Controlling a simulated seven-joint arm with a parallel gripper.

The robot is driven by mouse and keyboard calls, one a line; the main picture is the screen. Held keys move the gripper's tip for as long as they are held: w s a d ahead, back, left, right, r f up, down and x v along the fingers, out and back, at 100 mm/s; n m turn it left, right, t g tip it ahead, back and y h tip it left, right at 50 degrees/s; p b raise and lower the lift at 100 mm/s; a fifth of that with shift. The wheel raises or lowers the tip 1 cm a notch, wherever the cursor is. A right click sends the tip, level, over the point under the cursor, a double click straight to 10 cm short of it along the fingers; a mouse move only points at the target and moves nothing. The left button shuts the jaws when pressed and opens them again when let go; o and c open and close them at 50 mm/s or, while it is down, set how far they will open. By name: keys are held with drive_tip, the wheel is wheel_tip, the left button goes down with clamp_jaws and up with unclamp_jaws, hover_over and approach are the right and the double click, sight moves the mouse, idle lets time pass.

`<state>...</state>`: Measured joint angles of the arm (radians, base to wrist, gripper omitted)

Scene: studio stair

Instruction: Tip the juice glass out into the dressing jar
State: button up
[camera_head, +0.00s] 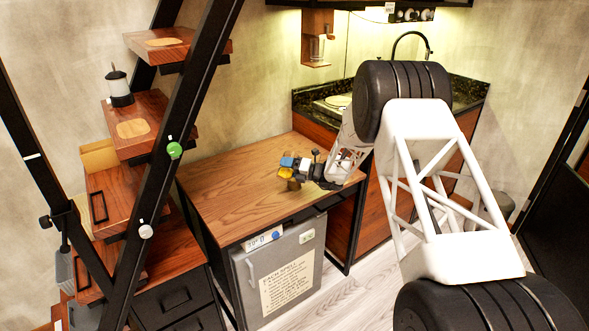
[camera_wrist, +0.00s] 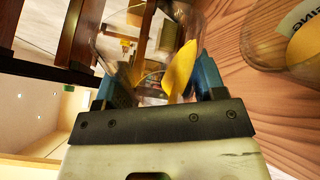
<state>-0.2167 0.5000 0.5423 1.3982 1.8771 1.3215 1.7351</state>
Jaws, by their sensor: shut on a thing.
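My gripper (camera_head: 295,166) is over the right part of the wooden table in the head view. In the wrist view its two blue fingers (camera_wrist: 160,85) are shut on a clear juice glass (camera_wrist: 125,45). A patch of yellow (camera_wrist: 181,72) shows at the glass's right side, between the fingers. My gripper is rolled over, with the table on the right of the wrist picture; the glass's exact tilt is unclear. The dressing jar (camera_wrist: 290,38), clear with a yellow label or content and partial lettering, stands to the right, apart from the fingers. In the head view glass and jar are small and partly hidden.
The wooden table (camera_head: 240,185) is bare to the left of my gripper. A grey fridge (camera_head: 280,270) stands under it. Open stairs (camera_head: 150,115) with a black rail rise on the left. A sink counter (camera_head: 335,103) is behind on the right.

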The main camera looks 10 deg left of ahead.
drive_tip(key=shift+w+f+m, duration=0.1)
drive_tip(key=shift+f+m, duration=0.15)
drive_tip(key=shift+m, duration=0.45)
idle(0.3)
drive_tip(key=shift+w+d+r+m, duration=0.1)
drive_tip(key=shift+w+r+m, duration=0.35)
drive_tip(key=shift+m, duration=0.45)
idle(0.6)
drive_tip(key=shift+w+d+r+m, duration=0.1)
drive_tip(key=shift+w+r+m, duration=0.25)
drive_tip(key=shift+m, duration=0.45)
idle(0.7)
drive_tip(key=shift+s, duration=0.1)
drive_tip(key=shift+s+f+n, duration=0.2)
drive_tip(key=shift+f+n, duration=0.2)
drive_tip(key=shift+n, duration=0.4)
drive_tip(key=shift+s+f+n, duration=0.4)
drive_tip(key=shift+s+n, duration=0.15)
drive_tip(key=shift+n, duration=0.35)
drive_tip(key=shift+r+n, duration=0.15)
drive_tip(key=shift+n, duration=0.25)
